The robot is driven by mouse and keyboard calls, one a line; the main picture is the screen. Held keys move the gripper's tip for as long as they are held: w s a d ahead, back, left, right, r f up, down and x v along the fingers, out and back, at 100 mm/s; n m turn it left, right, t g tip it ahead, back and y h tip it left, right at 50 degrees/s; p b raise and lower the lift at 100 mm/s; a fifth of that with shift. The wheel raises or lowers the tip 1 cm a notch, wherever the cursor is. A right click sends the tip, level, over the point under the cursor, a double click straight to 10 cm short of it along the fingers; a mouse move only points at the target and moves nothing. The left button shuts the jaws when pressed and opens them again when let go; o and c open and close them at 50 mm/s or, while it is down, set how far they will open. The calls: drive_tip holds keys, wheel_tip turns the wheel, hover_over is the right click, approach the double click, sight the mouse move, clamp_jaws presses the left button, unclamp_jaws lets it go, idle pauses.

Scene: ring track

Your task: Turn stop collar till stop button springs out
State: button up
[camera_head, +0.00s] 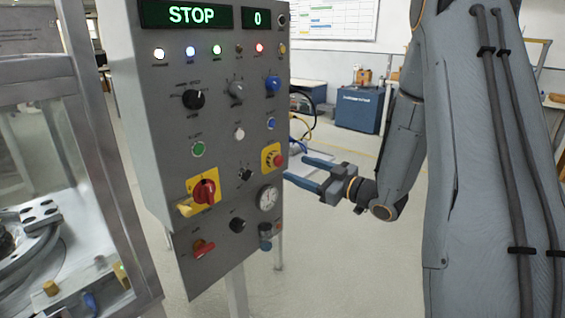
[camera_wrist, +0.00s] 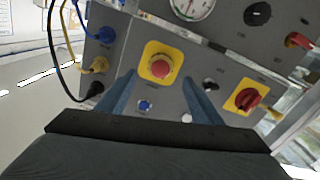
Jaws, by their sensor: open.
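The red stop button (camera_head: 278,160) sits on a yellow square plate on the right side of the grey control panel. In the wrist view the same stop button (camera_wrist: 160,66) shows as a round red cap with a collar around it on the yellow plate. My gripper (camera_head: 291,168) is open, close in front of the panel and just right of the button. In the wrist view its two blue fingers (camera_wrist: 158,85) stand apart, one on each side of the button in the picture. I cannot tell whether either finger touches the collar.
The panel also carries a red rotary switch (camera_head: 204,191) on yellow, a gauge (camera_head: 267,198), a green button (camera_head: 198,149), several knobs and a lit STOP display (camera_head: 191,15). A glass-walled machine stands at left. A blue cabinet (camera_head: 358,109) is behind. Cables hang beside the panel.

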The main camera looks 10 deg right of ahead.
sight(282, 162)
drive_tip(key=p+x, duration=0.1)
drive_tip(key=x, duration=0.6)
drive_tip(key=shift+w+a, duration=0.25)
drive_tip(key=c, duration=1.1)
